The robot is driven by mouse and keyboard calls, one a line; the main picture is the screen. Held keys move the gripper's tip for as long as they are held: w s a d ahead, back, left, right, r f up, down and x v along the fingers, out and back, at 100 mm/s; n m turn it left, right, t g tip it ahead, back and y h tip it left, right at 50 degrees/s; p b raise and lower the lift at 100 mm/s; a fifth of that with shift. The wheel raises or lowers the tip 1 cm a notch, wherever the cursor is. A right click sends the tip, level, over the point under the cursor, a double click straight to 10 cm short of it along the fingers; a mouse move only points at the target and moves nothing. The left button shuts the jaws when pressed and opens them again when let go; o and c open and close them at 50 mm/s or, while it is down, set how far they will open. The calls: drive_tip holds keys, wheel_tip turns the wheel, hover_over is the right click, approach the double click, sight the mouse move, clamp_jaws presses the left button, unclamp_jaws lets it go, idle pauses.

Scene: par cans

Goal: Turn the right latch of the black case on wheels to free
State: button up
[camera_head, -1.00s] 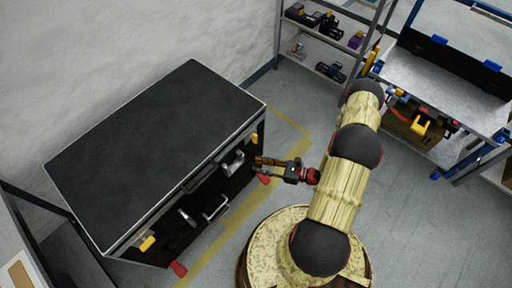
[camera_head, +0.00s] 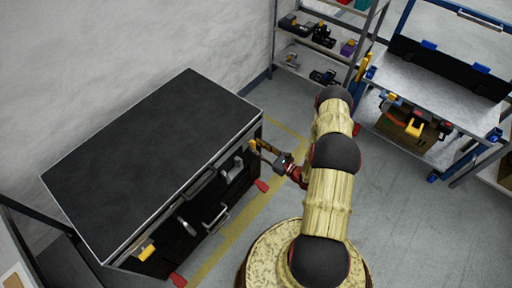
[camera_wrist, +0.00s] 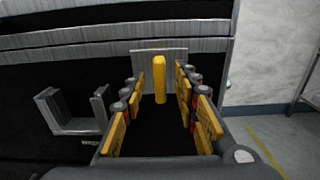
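The black case (camera_head: 160,160) stands at the left in the head view, with a flat dark top in a metal rim. Its right latch (camera_head: 253,146) is a small yellow handle near the top right corner of the front. In the wrist view the latch (camera_wrist: 160,80) stands upright on a metal plate. My gripper (camera_head: 267,152) is in front of this latch. In the wrist view my gripper (camera_wrist: 161,95) is open, with its yellow-padded fingers to the left and right of the latch. I see gaps on both sides; contact does not show.
A second yellow latch (camera_head: 146,251) is at the front's left end. Metal handles (camera_head: 216,217) project from the front; one handle (camera_wrist: 75,115) is left of my fingers. Red feet (camera_head: 262,185) stick out below. A shelf (camera_head: 318,50) and a workbench (camera_head: 430,85) stand behind.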

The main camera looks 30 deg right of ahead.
drive_tip(key=shift+w+a, duration=0.2)
drive_tip(key=shift+w, duration=0.35)
drive_tip(key=c, duration=0.4)
drive_tip(key=c, duration=0.3)
clamp_jaws()
